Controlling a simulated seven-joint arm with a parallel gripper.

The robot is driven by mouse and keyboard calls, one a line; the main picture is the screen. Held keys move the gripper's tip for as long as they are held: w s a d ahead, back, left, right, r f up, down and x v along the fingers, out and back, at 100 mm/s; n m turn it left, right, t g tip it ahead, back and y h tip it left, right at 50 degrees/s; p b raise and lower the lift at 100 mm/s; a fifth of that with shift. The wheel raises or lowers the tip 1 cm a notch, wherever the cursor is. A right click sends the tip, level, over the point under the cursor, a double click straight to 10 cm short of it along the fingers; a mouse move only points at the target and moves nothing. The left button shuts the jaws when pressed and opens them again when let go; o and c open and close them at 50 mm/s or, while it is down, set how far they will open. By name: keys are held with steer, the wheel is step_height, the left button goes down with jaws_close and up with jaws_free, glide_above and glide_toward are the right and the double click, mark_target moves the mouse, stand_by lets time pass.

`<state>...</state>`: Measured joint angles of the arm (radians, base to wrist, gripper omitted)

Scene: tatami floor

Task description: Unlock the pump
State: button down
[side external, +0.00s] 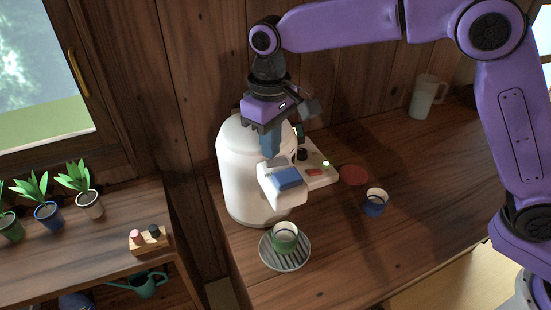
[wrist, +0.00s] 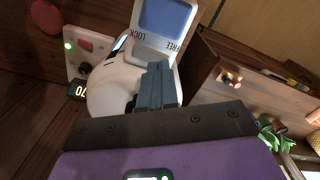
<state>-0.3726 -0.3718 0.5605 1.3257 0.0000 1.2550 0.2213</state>
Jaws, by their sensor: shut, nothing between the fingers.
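The pump is a white dispenser (side external: 238,175) on the wooden counter, with a blue press pad (side external: 287,178) on its spout. In the wrist view the blue pad (wrist: 168,16) sits above the printed words LOCK and FREE (wrist: 160,42). The lock slider itself is not clear; my fingers may hide part of it. My gripper (side external: 270,152) is shut and empty, pointing down over the dispenser's top behind the blue pad. In the wrist view the closed fingertips (wrist: 156,72) appear just below the lettering; I cannot tell whether they touch.
A side panel (side external: 322,174) with a green light and red button adjoins the dispenser. A green cup (side external: 285,236) stands on a round drip tray (side external: 271,258) under the spout. A blue cup (side external: 375,201), red disc (side external: 352,175) and white pitcher (side external: 425,98) stand right.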

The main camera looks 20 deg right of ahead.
mark_target(274, 163)
steer(key=shift+f, duration=1)
stand_by(0.6)
steer(key=shift+r, duration=3.5)
steer(key=shift+d, duration=0.1)
steer(key=shift+s+d, duration=0.2)
steer(key=shift+s, duration=0.05)
steer(key=s+d+f+n, duration=0.3)
steer(key=s+d, duration=1.1)
steer(key=s+d+f+n, duration=0.3)
steer(key=s+d+f, duration=0.1)
steer(key=s+d, duration=1)
steer(key=shift+d+f+n, duration=0.25)
steer(key=shift+d+n, duration=0.05)
steer(key=shift+d, duration=0.15)
